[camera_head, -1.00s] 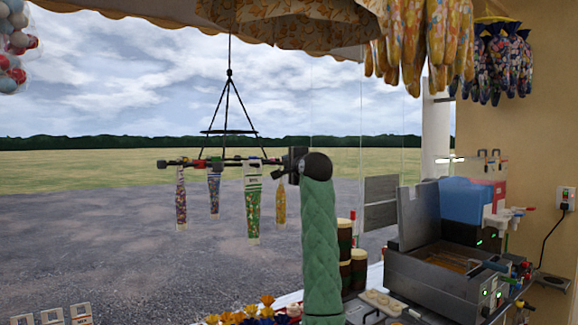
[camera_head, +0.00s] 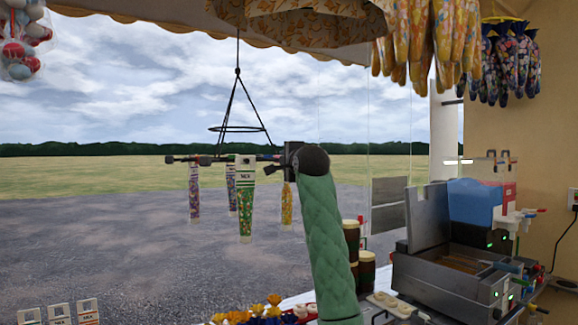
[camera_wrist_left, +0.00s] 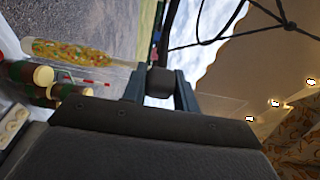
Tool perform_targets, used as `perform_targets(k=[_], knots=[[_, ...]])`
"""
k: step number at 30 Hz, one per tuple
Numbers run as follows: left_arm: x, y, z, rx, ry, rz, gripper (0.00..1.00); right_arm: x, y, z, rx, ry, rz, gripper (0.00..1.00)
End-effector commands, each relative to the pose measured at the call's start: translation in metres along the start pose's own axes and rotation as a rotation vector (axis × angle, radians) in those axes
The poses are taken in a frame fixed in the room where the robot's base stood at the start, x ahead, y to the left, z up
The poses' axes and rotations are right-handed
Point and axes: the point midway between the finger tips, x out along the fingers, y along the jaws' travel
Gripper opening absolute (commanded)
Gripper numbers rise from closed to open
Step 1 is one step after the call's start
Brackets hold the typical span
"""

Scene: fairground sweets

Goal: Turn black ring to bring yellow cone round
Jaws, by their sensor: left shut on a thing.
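The black ring (camera_head: 180,159) hangs on cords, its lower part a nearly edge-on dark frame with blocks and clips, below a thin hoop (camera_head: 240,129). The yellow cone (camera_head: 287,205) hangs at its right, just below my gripper; it also shows in the left wrist view (camera_wrist_left: 68,53). A green cone (camera_head: 246,205), a blue one (camera_head: 231,190) and a purple one (camera_head: 194,195) hang further left. My left gripper (camera_head: 288,158) is at the frame's right end. In the wrist view its fingers (camera_wrist_left: 160,74) are shut on a dark block (camera_wrist_left: 160,84) there. My right gripper is out of view.
Brown jars (camera_head: 367,272) and a grey metal fryer (camera_head: 440,290) stand on the counter at right. Patterned yellow bags (camera_head: 425,45) hang above. Orange and blue sweets (camera_head: 260,312) are at the bottom. Open air surrounds the cones at left.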

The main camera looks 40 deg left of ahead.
Motion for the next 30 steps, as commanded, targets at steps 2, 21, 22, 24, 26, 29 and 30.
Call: perform_targets(k=[2, 21, 22, 24, 26, 29, 30], knots=[[-0.001, 0.002, 0.001, 0.001, 0.000, 0.002, 0.20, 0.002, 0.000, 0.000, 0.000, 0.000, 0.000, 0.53], [-0.017, 0.003, 0.045, -0.001, 0.001, 0.001, 0.20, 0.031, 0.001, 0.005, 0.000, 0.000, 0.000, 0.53], [-0.018, 0.003, 0.047, -0.001, 0.001, 0.001, 0.20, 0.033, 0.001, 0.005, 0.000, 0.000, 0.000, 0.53], [-0.019, 0.003, 0.052, -0.001, 0.001, 0.002, 0.20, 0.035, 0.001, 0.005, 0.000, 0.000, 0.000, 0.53], [-0.020, 0.003, 0.055, 0.000, 0.001, 0.003, 0.20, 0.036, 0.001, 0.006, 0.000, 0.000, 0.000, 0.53], [-0.021, 0.002, 0.057, 0.000, 0.001, 0.003, 0.20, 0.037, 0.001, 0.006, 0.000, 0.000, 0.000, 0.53], [-0.021, 0.002, 0.058, 0.000, 0.001, 0.003, 0.20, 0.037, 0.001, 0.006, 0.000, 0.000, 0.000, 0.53]])
